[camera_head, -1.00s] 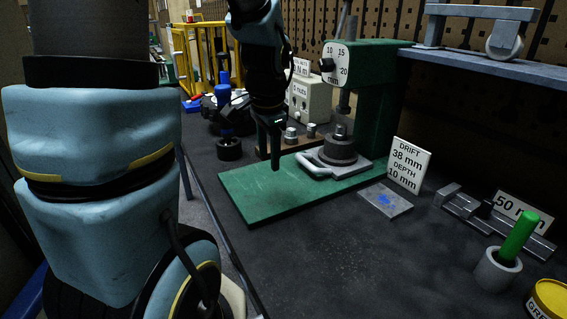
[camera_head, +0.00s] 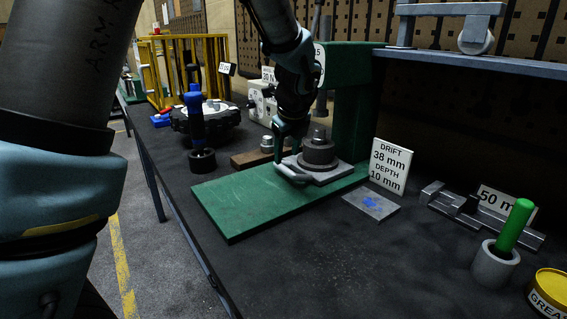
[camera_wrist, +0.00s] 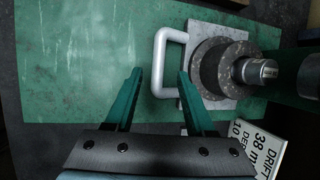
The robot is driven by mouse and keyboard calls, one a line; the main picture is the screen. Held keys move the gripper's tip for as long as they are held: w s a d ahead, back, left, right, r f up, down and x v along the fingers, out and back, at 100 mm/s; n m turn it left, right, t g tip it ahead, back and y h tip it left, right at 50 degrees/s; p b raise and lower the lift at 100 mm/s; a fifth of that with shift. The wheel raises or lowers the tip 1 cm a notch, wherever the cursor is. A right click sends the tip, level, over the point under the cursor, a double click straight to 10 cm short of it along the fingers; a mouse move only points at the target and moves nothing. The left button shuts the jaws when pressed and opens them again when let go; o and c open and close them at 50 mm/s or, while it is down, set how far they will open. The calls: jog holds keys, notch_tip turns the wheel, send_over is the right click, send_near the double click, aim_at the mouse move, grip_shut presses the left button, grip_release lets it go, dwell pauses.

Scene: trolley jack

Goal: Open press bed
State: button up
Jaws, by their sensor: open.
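The press is green, with a flat green base plate (camera_head: 245,205) and an upright column (camera_head: 352,105). On the base sits a grey sliding bed plate (camera_wrist: 222,38) with a pale U-shaped handle (camera_wrist: 159,62) at its side. A dark round part (camera_head: 319,155) with a steel stub on top stands on the bed plate. My gripper (camera_wrist: 158,80) is open.
A sign reading drift 38 mm, depth 10 mm (camera_head: 390,165) stands right of the press. A small plate with a blue mark (camera_head: 371,204) lies before it. Metal blocks (camera_head: 480,215), a green-handled tool (camera_head: 514,226) and a grease tin (camera_head: 550,292) are further right.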

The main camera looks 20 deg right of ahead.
aim_at(285, 167)
jog(key=shift+p+x, duration=0.35)
jog(key=shift+x, duration=2.3)
grip_shut()
